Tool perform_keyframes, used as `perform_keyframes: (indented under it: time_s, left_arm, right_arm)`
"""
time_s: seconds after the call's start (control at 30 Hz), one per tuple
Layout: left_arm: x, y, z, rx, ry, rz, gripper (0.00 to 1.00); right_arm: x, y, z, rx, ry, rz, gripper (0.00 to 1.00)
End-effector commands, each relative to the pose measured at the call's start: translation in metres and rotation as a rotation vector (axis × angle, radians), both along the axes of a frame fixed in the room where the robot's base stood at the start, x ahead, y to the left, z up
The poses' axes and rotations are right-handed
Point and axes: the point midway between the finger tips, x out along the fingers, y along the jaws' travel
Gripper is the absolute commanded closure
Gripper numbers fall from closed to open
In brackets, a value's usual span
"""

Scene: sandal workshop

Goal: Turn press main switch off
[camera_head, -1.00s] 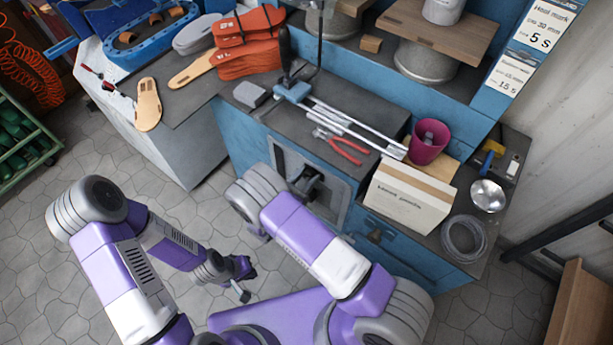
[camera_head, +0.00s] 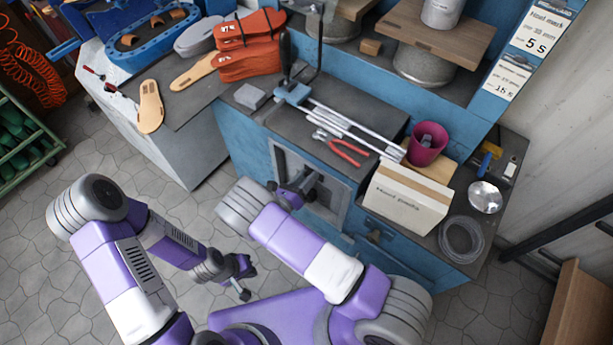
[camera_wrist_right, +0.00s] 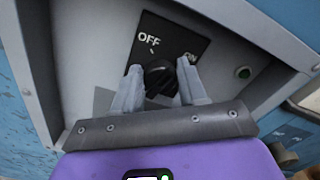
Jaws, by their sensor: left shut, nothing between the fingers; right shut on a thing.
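The press main switch is a black rotary knob (camera_wrist_right: 160,78) on a black plate (camera_wrist_right: 172,32) marked OFF at left and ON at right. A small white mark shows just under the word OFF; I cannot tell for sure where the knob points. My right gripper (camera_wrist_right: 159,66) is shut on the knob, one finger on each side. In the head view this arm reaches the grey recess (camera_head: 335,213) in the blue press front, and its forearm hides part of it. My left gripper (camera_head: 244,286) is shut and empty, low over the floor, away from the switch.
Above, the bench holds red pliers (camera_head: 345,152), a cardboard box (camera_head: 405,198) and a magenta cup (camera_head: 427,143). The paved floor at left is open.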

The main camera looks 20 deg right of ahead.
Motion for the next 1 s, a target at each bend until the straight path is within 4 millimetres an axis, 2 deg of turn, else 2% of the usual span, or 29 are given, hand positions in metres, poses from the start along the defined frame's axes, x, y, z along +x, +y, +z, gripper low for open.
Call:
perform_keyframes:
  time_s: [0.7,1.0]
  left_arm:
    - [0.0,0.0,0.014,0.0,0.0,0.0,1.0]
    - [0.0,0.0,0.017,0.0,0.0,0.0,1.0]
  right_arm:
    - [0.001,0.002,-0.004,-0.409,0.534,0.004,0.89]
    - [0.0,0.002,-0.006,-0.539,0.702,0.003,0.89]
